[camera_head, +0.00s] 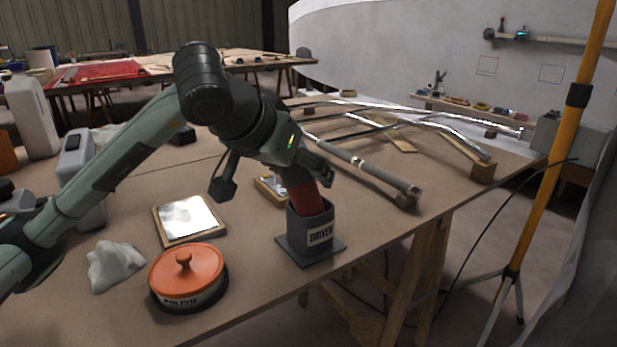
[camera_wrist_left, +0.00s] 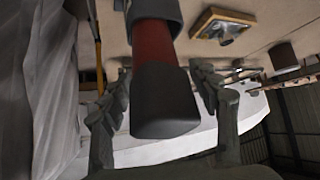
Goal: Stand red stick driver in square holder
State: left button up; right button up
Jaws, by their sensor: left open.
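The red stick driver (camera_head: 306,199) stands in the square holder (camera_head: 320,236), a dark grey box on a flat base with a "DRIVER" label. The driver leans slightly, its lower end hidden inside the holder. In the left wrist view its red shaft (camera_wrist_left: 153,42) and dark end cap point toward me, with the holder's rim (camera_wrist_left: 165,8) behind. My left gripper (camera_head: 305,173) is open around the driver's upper part; in the left wrist view its fingers (camera_wrist_left: 160,80) lie either side with gaps visible. My right gripper is not in view.
A lidded orange polish pot (camera_head: 187,277), a crumpled white cloth (camera_head: 114,266) and a framed white plate (camera_head: 189,219) lie left of the holder. Metal tubes (camera_head: 372,174) lie behind to the right. The table's front edge is close to the holder.

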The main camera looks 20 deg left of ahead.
pick_arm(q)
jog(key=v, duration=0.8)
jog(key=shift+s, duration=0.15)
